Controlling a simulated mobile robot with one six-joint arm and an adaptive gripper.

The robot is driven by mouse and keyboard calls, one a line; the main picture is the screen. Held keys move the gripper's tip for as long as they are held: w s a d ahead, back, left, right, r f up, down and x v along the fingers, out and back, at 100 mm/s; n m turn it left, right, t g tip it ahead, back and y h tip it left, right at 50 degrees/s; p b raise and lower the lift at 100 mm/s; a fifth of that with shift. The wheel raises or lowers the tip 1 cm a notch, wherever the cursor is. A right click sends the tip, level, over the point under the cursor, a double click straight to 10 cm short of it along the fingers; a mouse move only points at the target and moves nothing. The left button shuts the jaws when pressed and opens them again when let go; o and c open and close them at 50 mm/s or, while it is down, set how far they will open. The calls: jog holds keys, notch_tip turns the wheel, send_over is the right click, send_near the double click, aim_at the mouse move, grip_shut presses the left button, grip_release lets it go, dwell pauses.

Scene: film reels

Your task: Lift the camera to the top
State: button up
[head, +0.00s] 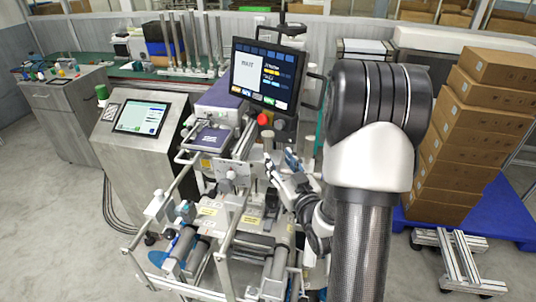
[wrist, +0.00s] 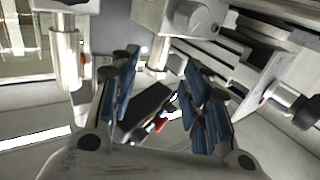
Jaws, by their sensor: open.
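My gripper (head: 281,174) is at the middle of the grey metal machine (head: 232,172), below the raised screen. In the wrist view its two blue-padded fingers (wrist: 160,92) stand apart, with nothing clearly held between them. A dark part with a red spot (wrist: 150,112) shows beyond the gap between the fingers. A silver cylinder (wrist: 65,60) hangs at the left, and a pale metal post (wrist: 157,52) rises just beyond the fingers. I cannot tell which machine part is the camera; my arm hides some of the machine's right side.
A dark screen reading WAIT (head: 266,74) stands above the machine, with a red button (head: 263,119) below it. A tilted touch panel (head: 142,117) is at the left. Rails and rollers fill the machine's front. Brown boxes (head: 468,130) are stacked on a blue pallet at the right.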

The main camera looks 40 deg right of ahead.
aim_at(269, 145)
jog(key=b, duration=0.3)
jog(key=shift+w+f, duration=0.1)
jog(key=shift+w, duration=0.3)
jog(key=x, duration=0.8)
jog(key=shift+w+d+r, duration=0.15)
jog(key=shift+w+r, duration=0.05)
jog(key=shift+w, duration=0.1)
jog(key=shift+c, duration=0.5)
grip_shut()
